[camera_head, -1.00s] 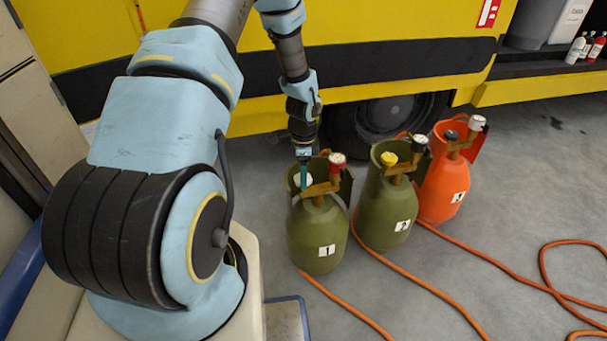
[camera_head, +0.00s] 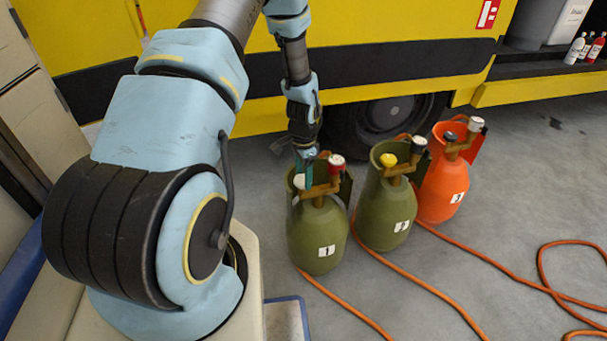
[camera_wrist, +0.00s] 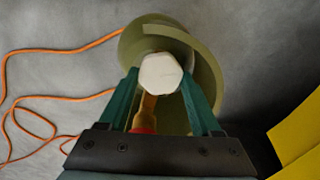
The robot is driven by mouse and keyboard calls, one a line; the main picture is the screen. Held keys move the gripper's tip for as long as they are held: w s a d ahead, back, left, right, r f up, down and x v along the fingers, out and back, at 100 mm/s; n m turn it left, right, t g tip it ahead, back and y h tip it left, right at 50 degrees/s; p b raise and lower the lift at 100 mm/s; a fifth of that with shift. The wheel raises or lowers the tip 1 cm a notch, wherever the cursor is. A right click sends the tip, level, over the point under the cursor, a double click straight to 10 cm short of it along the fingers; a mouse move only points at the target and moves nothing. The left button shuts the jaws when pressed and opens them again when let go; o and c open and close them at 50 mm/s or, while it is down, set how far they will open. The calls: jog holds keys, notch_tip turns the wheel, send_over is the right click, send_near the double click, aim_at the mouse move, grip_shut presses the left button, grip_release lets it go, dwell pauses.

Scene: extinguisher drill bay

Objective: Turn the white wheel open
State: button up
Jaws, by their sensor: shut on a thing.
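The white wheel (camera_head: 298,182) sits on top of the green cylinder labelled 1 (camera_head: 318,236), left of a red-and-white knob (camera_head: 336,163) on the same brass valve. In the wrist view the white wheel (camera_wrist: 160,73) is a faceted knob between the two teal fingers. My gripper (camera_head: 303,170) comes down from above and is shut on the wheel. In the wrist view the fingertips (camera_wrist: 160,78) are at its left and right sides. The cylinder's collar (camera_wrist: 208,72) curves around the wheel and fingers.
A second green cylinder (camera_head: 385,216) with a yellow knob and an orange cylinder (camera_head: 442,190) stand close on the right. Orange hoses (camera_head: 450,297) run over the floor. A yellow vehicle (camera_head: 400,70) with a dark tyre (camera_head: 375,125) stands behind.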

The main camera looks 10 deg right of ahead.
jog(key=n+p, duration=0.1)
jog(key=n, duration=0.4)
jog(key=shift+n, duration=0.3)
jog(key=n, duration=0.4)
jog(key=shift+w+n+p, duration=0.1)
jog(key=shift+n+p, duration=0.2)
jog(key=shift+p, duration=0.05)
jog(key=n, duration=0.4)
jog(key=shift+a+n+p, duration=0.1)
jog(key=shift+n+p, duration=0.2)
jog(key=shift+p, duration=0.05)
jog(key=n+p, duration=0.1)
jog(key=n, duration=0.3)
jog(key=n+p, duration=0.1)
jog(key=n, duration=0.5)
jog(key=shift+r+n, duration=0.1)
jog(key=shift+n, duration=0.3)
jog(key=n+p, duration=0.2)
jog(key=n, duration=0.3)
